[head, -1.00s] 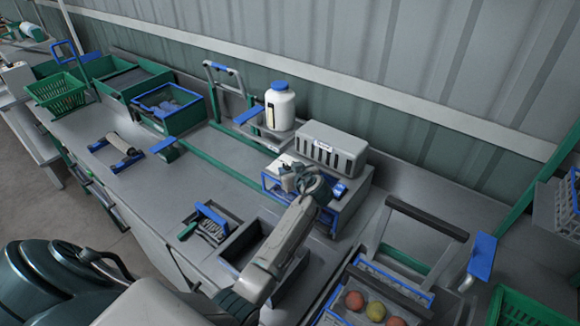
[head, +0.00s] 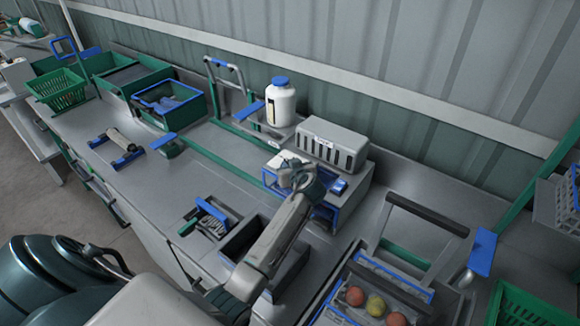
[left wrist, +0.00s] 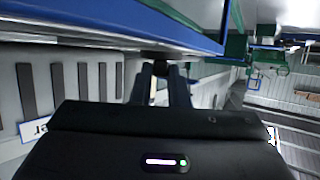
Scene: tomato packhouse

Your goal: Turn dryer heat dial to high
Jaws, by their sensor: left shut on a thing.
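The dryer (head: 331,143) is a grey box with a row of dark slots in its front, on a blue-framed unit at the middle of the bench. Its slotted front and part of a label also show in the left wrist view (left wrist: 83,95). My left arm reaches to the front of this unit in the head view, and its wrist hides the fingertips there. In the left wrist view my left gripper (left wrist: 160,78) is shut on a small dark knob, seemingly the heat dial (left wrist: 160,57). The dial's markings and setting are not readable. My right gripper is not in view.
A white bottle with a blue cap (head: 281,103) stands left of the dryer. A blue-rimmed tray with several tomatoes (head: 375,303) is at the lower right. Green crates (head: 57,90) stand at the far left.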

